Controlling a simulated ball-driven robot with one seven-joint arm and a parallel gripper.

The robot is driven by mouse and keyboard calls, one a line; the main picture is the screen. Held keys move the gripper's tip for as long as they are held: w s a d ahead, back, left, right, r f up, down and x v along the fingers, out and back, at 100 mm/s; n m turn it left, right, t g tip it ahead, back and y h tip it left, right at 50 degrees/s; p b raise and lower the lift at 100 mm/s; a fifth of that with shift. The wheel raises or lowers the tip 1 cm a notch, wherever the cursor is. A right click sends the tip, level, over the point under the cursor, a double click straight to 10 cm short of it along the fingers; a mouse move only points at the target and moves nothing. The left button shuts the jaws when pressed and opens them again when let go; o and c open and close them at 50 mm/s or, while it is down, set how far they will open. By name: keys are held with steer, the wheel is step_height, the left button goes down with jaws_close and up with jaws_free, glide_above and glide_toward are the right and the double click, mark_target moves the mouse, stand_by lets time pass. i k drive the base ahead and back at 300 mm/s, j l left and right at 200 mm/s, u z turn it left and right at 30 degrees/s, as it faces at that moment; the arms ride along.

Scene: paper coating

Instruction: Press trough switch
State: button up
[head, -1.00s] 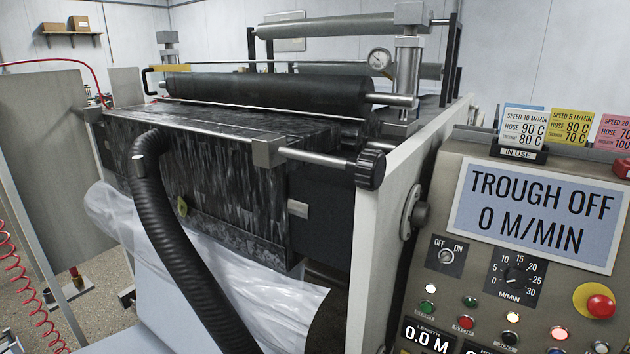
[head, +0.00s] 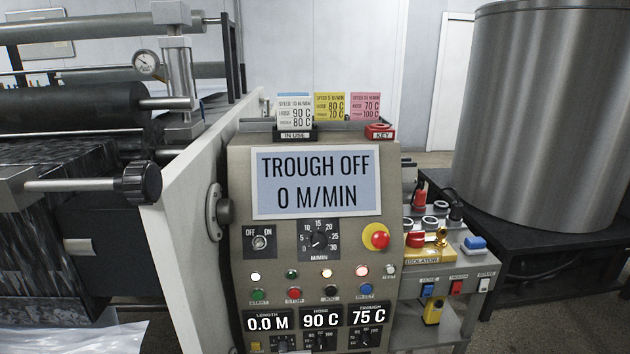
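Right of the control panel (head: 238,180), a small grey switch box carries a row of three small switches. They are a blue one (head: 427,291), a red one (head: 457,287) and a white one (head: 484,285). The label above the red one seems to read TROUGH, but the print is tiny. The panel display (head: 315,184) reads TROUGH OFF, 0 M/MIN. A trough readout (head: 369,315) shows 75 C, beside a hose readout (head: 321,318) of 90 C. My gripper is not in view.
The switch box also carries a yellow ISOLATOR (head: 427,255), a blue block (head: 474,243) and cables. A yellow handheld piece (head: 432,311) hangs below. A large steel tank (head: 550,120) stands close on the right. The coating machine (head: 80,190) fills the left.

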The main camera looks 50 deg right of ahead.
mark_target(457, 285)
steer(key=i+l+z, duration=0.1)
steer(key=z, duration=1.55)
